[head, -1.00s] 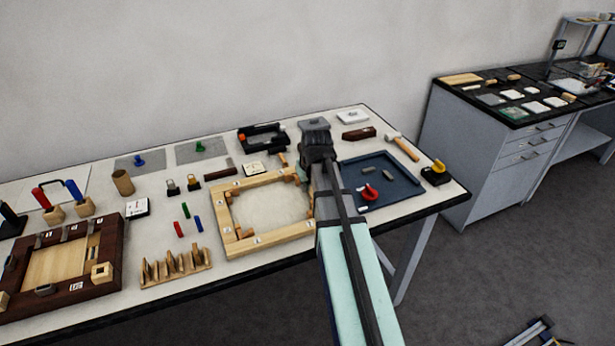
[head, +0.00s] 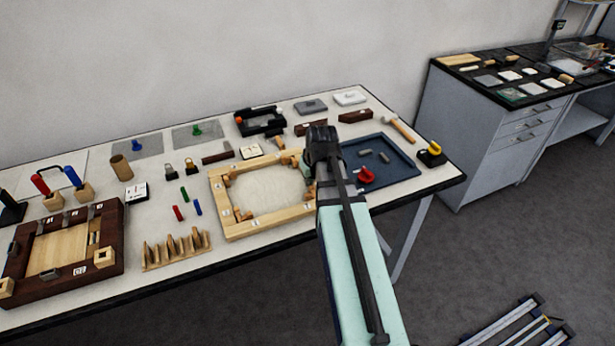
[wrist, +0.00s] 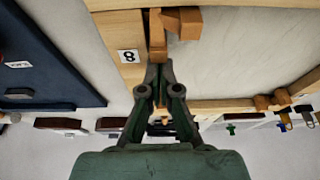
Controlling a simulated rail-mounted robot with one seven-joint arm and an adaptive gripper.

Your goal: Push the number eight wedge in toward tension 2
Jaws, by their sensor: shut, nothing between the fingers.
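The light wooden frame (head: 235,230) lies on the table around a pale panel (head: 270,190). In the wrist view, a label reading 8 (wrist: 128,56) is on the frame's side bar. Beside it, a narrow orange-brown wedge (wrist: 157,38) lies along the bar's inner edge, against a wooden corner block (wrist: 183,22). My gripper (wrist: 158,72) is shut and empty, with its tips at the wedge's near end; I cannot tell whether they touch. In the head view my gripper (head: 320,145) is over the frame's right side and hides that part.
A dark blue tray (head: 405,172) with a red-handled item (head: 366,175) lies right of the frame. A wooden rack (head: 175,250) and a dark wooden frame (head: 110,265) are to the left.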

